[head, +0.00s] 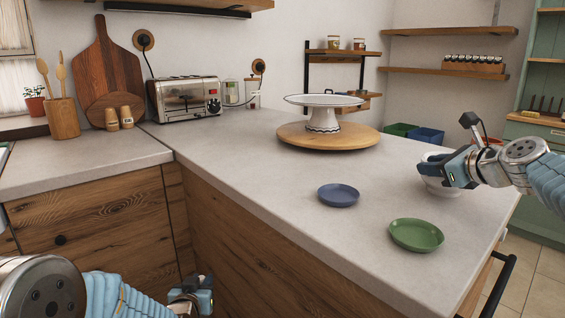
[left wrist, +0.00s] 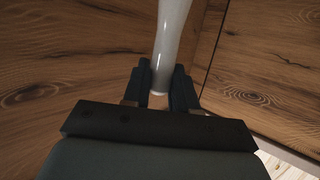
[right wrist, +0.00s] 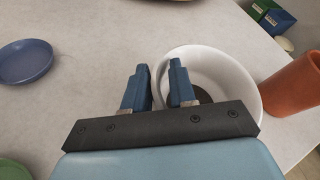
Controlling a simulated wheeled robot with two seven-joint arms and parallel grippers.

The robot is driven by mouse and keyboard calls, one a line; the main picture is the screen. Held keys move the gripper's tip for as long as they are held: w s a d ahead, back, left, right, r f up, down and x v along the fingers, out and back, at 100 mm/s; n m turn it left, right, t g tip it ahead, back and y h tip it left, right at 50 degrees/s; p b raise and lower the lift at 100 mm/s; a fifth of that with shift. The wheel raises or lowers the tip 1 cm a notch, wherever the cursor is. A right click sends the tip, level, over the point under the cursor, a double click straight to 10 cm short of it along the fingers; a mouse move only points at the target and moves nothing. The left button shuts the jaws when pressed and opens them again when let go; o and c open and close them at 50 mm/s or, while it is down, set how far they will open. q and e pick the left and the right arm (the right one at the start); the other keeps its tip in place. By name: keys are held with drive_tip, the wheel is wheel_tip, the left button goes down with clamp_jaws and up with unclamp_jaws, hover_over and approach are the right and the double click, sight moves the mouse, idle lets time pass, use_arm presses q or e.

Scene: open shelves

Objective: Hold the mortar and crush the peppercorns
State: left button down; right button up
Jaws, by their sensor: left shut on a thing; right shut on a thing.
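The white mortar (head: 441,188) stands on the counter at the right; it also shows in the right wrist view (right wrist: 235,67) with dark peppercorns (right wrist: 203,96) at its bottom, partly hidden by a finger. My right gripper (head: 452,172) is shut on the mortar's rim, one finger outside and one inside the bowl (right wrist: 158,85). My left gripper (head: 190,296) is low at the front of the cabinets, below the counter top. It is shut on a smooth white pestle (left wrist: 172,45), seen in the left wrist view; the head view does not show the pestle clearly.
A blue plate (head: 338,195) and a green plate (head: 416,235) lie on the counter left of the mortar. A cake stand (head: 323,117) is on a round wooden board (head: 290,135) behind. An orange cup (right wrist: 296,84) stands close beside the mortar. The counter's front edge lies between my grippers.

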drive_tip(key=shift+a+f, duration=0.1)
drive_tip(key=o, duration=0.9)
